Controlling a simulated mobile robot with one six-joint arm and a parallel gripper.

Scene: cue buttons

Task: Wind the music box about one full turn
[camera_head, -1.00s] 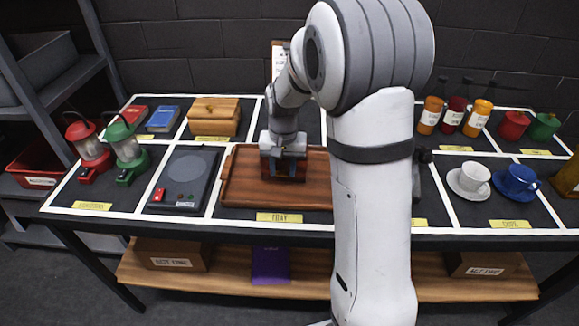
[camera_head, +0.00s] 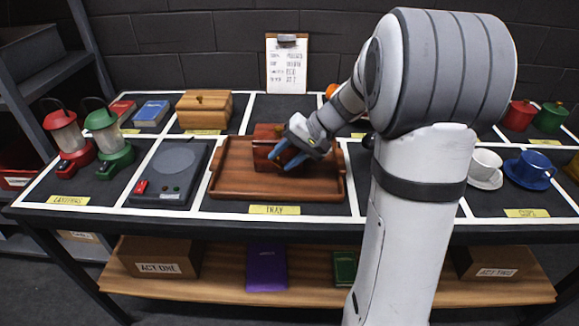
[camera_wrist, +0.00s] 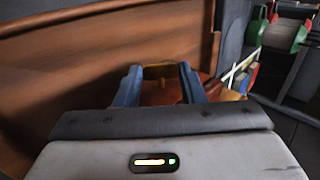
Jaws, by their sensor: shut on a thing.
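A small reddish-brown box (camera_head: 268,131), which I take for the music box, stands on the wooden tray (camera_head: 230,187) in the head view. My gripper (camera_head: 288,155) reaches it from the right, its blue fingers tilted down at the box's front right. In the wrist view my gripper (camera_wrist: 160,88) has its fingers on either side of a reddish-brown part with a small brass-coloured piece (camera_wrist: 160,71), probably the key. It is shut on this. The fingers and wrist hide part of the box, and the exact contact is not clear.
A tan wooden box (camera_head: 203,109) stands behind left. A grey device with a red switch (camera_head: 168,170) is left of the tray. Red (camera_head: 67,137) and green (camera_head: 107,138) lanterns stand farther left. White (camera_head: 485,166) and blue (camera_head: 530,168) cups are at the right.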

